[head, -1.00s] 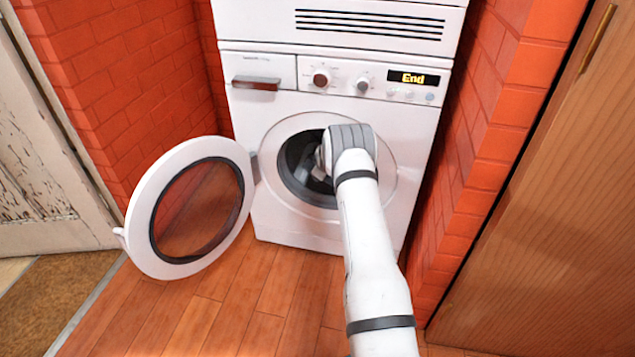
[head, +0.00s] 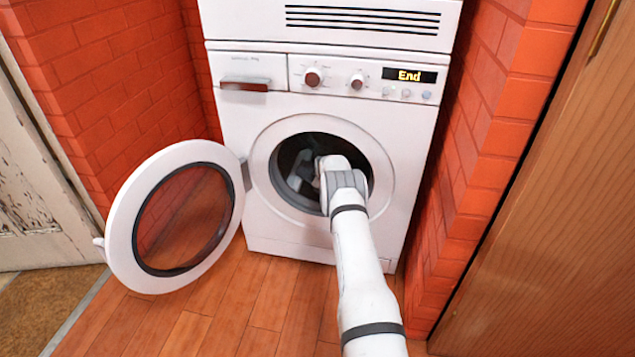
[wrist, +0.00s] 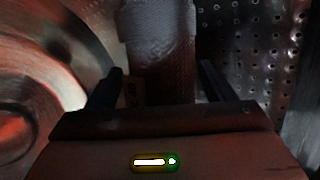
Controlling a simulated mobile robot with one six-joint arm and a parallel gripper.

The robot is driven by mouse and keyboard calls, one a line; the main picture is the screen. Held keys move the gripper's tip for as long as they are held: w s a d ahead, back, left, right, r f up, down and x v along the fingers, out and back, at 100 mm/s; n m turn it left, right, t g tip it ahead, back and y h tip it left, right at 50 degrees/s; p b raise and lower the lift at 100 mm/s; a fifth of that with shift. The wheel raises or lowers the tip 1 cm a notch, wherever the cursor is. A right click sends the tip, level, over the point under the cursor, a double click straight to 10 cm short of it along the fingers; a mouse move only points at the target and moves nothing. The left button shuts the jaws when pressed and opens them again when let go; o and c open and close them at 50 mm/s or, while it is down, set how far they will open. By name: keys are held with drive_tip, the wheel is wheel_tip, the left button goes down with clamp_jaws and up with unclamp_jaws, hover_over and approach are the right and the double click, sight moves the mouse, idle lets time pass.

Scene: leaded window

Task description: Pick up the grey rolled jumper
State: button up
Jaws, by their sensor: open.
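The grey rolled jumper (wrist: 160,35) shows in the wrist view as a ribbed grey roll standing out dimly at the top middle, inside the drum. My gripper (wrist: 162,72) is open, with one dark finger on each side of the roll's near end. I cannot tell whether the fingers touch it. In the head view, my arm reaches into the round opening of the white washing machine (head: 235,120). A pale grey shape shows inside the opening, but my wrist and the shadow hide most of it.
The perforated metal drum wall (wrist: 255,45) is close on the right in the wrist view. The round glass door (head: 185,215) hangs open on the left. Red brick walls (head: 490,130) flank the machine. The wooden floor (head: 230,310) in front is clear.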

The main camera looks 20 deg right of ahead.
drive_tip(key=shift+w+f+b, duration=0.3)
drive_tip(key=shift+w+f, duration=0.2)
drive_tip(key=shift+r, duration=0.1)
drive_tip(key=c, duration=0.9)
